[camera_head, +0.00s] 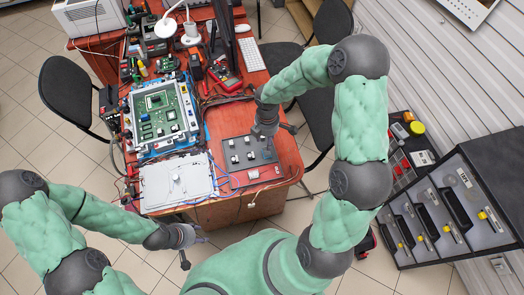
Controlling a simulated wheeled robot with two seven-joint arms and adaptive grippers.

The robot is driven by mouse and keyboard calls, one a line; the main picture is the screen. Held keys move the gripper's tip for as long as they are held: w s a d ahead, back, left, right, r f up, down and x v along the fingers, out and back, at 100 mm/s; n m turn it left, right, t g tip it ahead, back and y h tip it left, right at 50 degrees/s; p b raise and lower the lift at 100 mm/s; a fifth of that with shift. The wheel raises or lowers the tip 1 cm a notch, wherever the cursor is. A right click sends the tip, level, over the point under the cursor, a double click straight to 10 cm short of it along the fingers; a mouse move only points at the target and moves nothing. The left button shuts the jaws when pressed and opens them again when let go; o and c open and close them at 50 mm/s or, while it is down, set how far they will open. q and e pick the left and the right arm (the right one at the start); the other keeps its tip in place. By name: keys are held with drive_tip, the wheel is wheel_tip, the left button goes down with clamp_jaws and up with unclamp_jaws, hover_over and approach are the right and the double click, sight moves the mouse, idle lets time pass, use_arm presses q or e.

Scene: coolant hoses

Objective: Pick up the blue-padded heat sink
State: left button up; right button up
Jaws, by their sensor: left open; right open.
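I cannot make out a heat sink with a blue pad for certain at this size. Several small silver pieces (236,158) stand on a dark grey plate (232,178) near the table's front right corner; their pads are too small to tell. My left gripper (195,250) is open and empty in front of the table's near edge, below the white plate.
A white plate (160,190) lies left of the dark plate. Behind it a green circuit board (158,112) sits in a light frame. Tools, cables and a monitor (222,35) crowd the red-brown table (286,158). A dark slotted rack (440,215) stands at right. Chairs (66,92) flank the table.

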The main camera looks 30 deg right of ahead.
hover_over(266, 151)
wheel_tip(266, 151, down, 4)
drive_tip(key=shift+f+b, duration=0.1)
drive_tip(key=shift+b, duration=0.35)
wheel_tip(266, 151, down, 5)
drive_tip(key=shift+w+b, duration=0.1)
drive_tip(key=shift+b, duration=0.9)
clamp_jaws()
